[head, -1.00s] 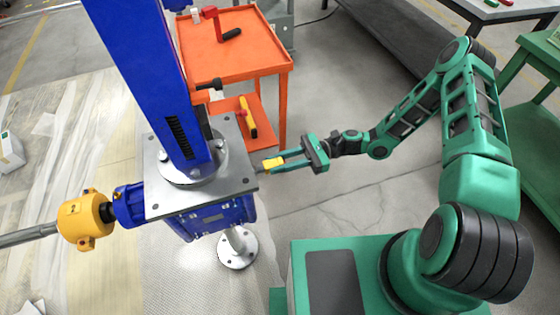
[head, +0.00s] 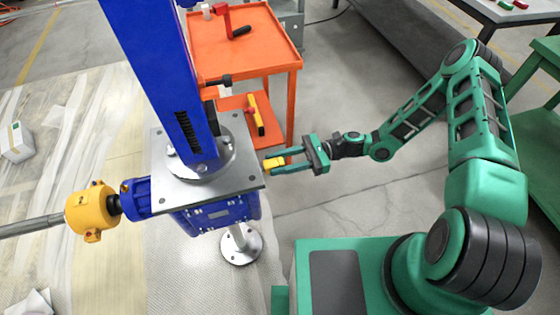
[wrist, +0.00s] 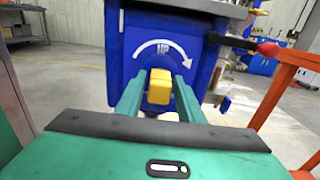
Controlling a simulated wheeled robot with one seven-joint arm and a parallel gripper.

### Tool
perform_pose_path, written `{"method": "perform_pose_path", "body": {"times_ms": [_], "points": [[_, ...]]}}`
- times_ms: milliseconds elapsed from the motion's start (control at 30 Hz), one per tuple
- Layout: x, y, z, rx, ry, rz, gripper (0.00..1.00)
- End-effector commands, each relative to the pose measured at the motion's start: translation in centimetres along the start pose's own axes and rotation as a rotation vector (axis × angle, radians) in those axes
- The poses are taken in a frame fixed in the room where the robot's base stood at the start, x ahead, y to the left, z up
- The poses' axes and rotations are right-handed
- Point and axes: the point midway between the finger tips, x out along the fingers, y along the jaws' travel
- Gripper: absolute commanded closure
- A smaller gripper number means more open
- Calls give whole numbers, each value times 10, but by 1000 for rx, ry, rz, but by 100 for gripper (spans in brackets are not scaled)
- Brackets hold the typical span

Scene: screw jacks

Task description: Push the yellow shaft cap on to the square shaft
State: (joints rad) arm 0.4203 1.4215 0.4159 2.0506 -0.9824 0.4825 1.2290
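The yellow shaft cap (head: 274,164) is between the fingers of my gripper (head: 278,166), which look shut on it. In the wrist view the cap (wrist: 159,87) sits between the two green fingertips (wrist: 158,94), in front of the blue gearbox face with a white curved arrow and "UP". In the head view the cap is at the right edge of the jack's grey top plate (head: 235,176). The blue gearbox (head: 215,214) is below that plate. The square shaft is hidden in both views, so I cannot tell whether the cap touches it.
An orange trolley (head: 245,45) with a red crank (head: 228,22) on top stands behind the jack. A yellow-handled tool (head: 255,114) lies on its lower shelf. A yellow coupling (head: 92,211) with a grey rod is on the jack's left.

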Motion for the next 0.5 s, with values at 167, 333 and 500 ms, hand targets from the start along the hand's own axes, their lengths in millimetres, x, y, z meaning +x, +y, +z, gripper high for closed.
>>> {"method": "perform_pose_path", "body": {"times_ms": [167, 333, 500], "points": [[0, 0, 0, 0, 0, 0, 54], [-1, 0, 0, 0, 0, 0, 54], [-16, -1, 0, 0, 1, -3, 54]]}}
